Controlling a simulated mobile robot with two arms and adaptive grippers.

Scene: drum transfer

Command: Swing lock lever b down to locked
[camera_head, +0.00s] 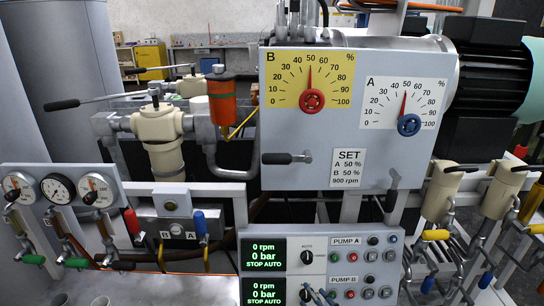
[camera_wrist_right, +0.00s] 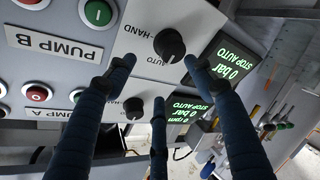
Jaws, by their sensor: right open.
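The lock block (camera_head: 171,229) carries the labels B and A and stands below the large light-coloured valve. A red-handled lever (camera_head: 131,221) stands roughly upright at its left side, next to the letter B, and looks like lock lever b. A blue-handled lever (camera_head: 200,223) stands roughly upright at its right side, next to the letter A. My right gripper (camera_head: 320,296) is low in the head view, in front of the pump panel and right of the block. In the wrist view its dark blue fingers (camera_wrist_right: 152,78) are spread and empty. My left gripper is not in view.
The pump panel (camera_head: 320,262) has knobs, buttons and green displays. Several gauges (camera_head: 58,188) and coloured-handled valves stand at the left. The dial box (camera_head: 350,110) is above, with a black-handled lever (camera_head: 287,158). A yellow-handled valve (camera_head: 435,235) is at right.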

